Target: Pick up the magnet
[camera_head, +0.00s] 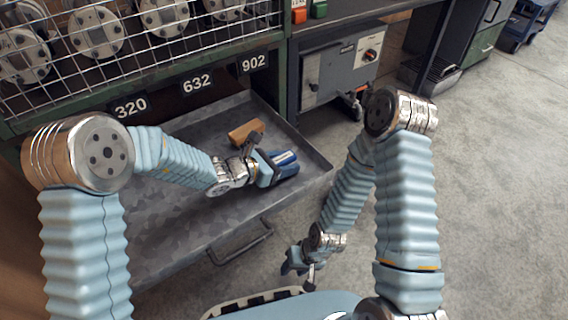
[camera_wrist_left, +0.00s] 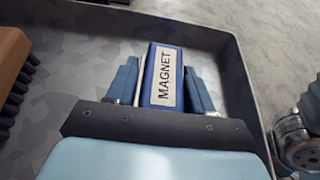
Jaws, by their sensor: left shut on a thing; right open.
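The magnet is a blue block with a white label reading MAGNET (camera_wrist_left: 162,78), seen between the fingers in the left wrist view. It also shows in the head view as a blue block (camera_head: 286,158) at the right part of the open grey drawer (camera_head: 185,215). My left gripper (camera_wrist_left: 163,88) is shut on the magnet, with one finger on each side. I cannot tell whether the magnet touches the drawer floor. My right gripper (camera_head: 298,268) is open and empty, low in the head view, outside the drawer to its right.
A brown wooden brush (camera_head: 246,131) lies in the drawer beside my left gripper; it also shows in the left wrist view (camera_wrist_left: 12,65). The drawer has raised walls and a front handle (camera_head: 240,243). Wire-fronted shelves with metal flanges stand behind.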

